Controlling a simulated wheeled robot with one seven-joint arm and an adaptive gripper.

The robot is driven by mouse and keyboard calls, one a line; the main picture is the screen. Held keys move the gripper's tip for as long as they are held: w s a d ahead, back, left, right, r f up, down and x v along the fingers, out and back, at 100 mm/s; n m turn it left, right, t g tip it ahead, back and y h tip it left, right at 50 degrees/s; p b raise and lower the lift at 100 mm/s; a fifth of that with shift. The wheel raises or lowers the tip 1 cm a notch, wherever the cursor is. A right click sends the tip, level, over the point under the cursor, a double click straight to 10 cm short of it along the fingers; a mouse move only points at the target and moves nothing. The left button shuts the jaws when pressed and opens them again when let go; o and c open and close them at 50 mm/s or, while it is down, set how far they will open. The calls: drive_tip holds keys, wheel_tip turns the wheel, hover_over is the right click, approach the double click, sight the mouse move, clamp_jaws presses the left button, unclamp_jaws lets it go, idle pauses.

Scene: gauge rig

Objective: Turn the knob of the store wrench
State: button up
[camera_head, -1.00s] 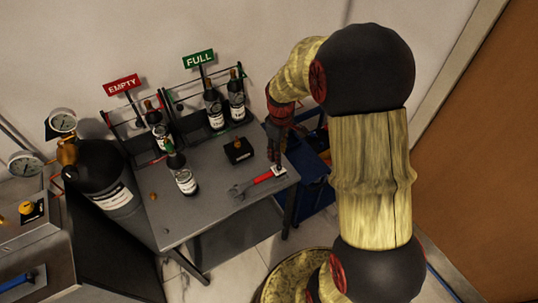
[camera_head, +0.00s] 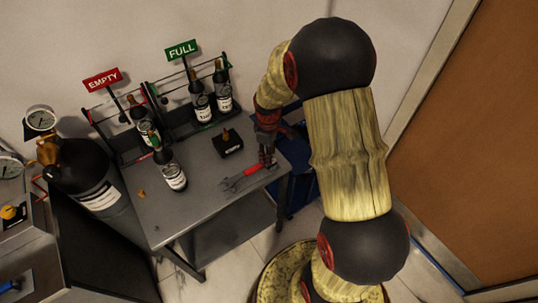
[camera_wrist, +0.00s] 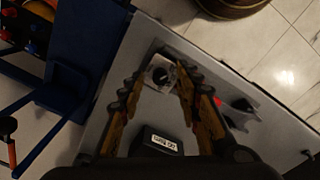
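The wrench (camera_head: 251,171) has a red handle and a grey jaw and lies on the grey table near its front right edge. In the wrist view, part of the red handle (camera_wrist: 218,102) shows right of my fingers. A small pale plate with a dark round knob (camera_wrist: 160,75) sits by the handle end. My gripper (camera_wrist: 158,72) points down over it with fingers spread, one on each side of the knob. I cannot tell whether either finger touches it. In the head view, my gripper (camera_head: 267,153) hides most of the plate.
A black labelled box (camera_head: 227,143) stands close behind the wrench. A lone bottle (camera_head: 170,170) stands left of it. Racks with bottles under EMPTY (camera_head: 102,80) and FULL (camera_head: 181,49) signs line the back. A dark cylinder (camera_head: 90,175) is at left, a blue cart (camera_head: 300,190) at right.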

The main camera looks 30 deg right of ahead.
drive_tip(key=c, duration=0.3)
clamp_jaws()
idle(0.3)
